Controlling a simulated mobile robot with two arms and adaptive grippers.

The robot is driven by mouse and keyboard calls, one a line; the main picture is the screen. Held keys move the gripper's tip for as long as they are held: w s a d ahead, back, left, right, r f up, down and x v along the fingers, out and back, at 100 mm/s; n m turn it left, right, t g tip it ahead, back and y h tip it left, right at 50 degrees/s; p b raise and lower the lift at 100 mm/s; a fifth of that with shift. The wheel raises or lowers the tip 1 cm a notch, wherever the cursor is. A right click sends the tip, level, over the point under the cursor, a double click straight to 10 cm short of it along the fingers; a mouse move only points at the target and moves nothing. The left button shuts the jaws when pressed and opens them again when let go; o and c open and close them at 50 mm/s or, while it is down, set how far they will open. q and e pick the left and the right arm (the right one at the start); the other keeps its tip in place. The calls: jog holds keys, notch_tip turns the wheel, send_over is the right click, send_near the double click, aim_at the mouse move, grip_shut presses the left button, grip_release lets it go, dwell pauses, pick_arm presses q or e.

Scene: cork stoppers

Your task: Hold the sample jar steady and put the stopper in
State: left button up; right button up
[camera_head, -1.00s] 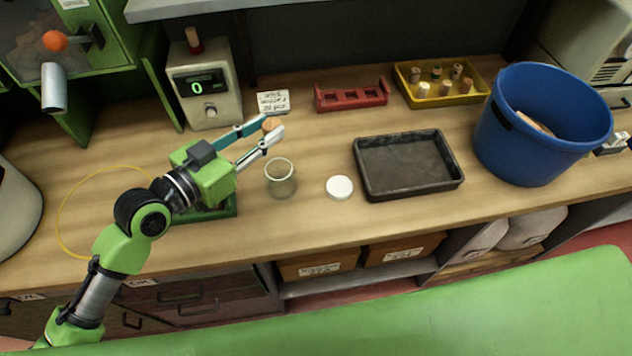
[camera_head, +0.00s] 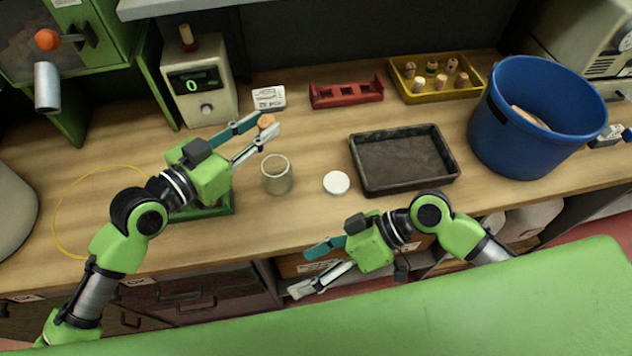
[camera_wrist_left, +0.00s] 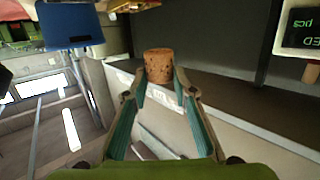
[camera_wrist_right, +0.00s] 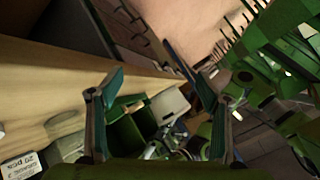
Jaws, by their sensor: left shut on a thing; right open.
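The sample jar (camera_head: 276,176) is clear glass and stands upright on the bench, with its mouth open. My left gripper (camera_head: 264,124) is above and behind the jar in the head view. It is shut on a cork stopper (camera_head: 266,120), which also shows between the fingertips in the left wrist view (camera_wrist_left: 159,66). The stopper is apart from the jar. My right gripper (camera_head: 306,269) is open and empty in front of the bench's front edge, apart from the jar. The right wrist view shows nothing between its fingers (camera_wrist_right: 158,90).
A white round lid (camera_head: 336,183) lies right of the jar, beside a black tray (camera_head: 453,172). Behind are a red rack (camera_head: 346,94), a label card (camera_head: 268,97) and a yellow tray (camera_head: 441,95) of several corks. A blue bucket (camera_head: 500,135) stands at right.

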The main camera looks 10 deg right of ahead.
aim_at(277, 173)
jog(key=w+t, duration=0.2)
jog(key=w, duration=0.1)
jog(key=w+d+r+t, duration=0.1)
jog(key=w, duration=0.3)
jog(key=w+t, duration=0.2)
jog(key=w, duration=0.1)
jog(key=shift+w+d+r+m+t+h, duration=0.2)
jog(key=shift+r+m+t+h, duration=0.1)
jog(key=shift+h, duration=0.1)
jog(key=w+d+t, duration=0.1)
jog(key=w, duration=0.1)
jog(key=w+d+t, duration=0.2)
jog(key=w+t, duration=0.1)
jog(key=shift+w+r+m, duration=0.3)
jog(key=shift+w+r, duration=0.05)
jog(key=shift+r, duration=0.05)
jog(key=shift+w+r+t, duration=0.2)
jog(key=shift+w+t, duration=0.1)
jog(key=shift+t, duration=0.1)
jog(key=x, duration=1.2)
jog(key=shift+d, duration=0.15)
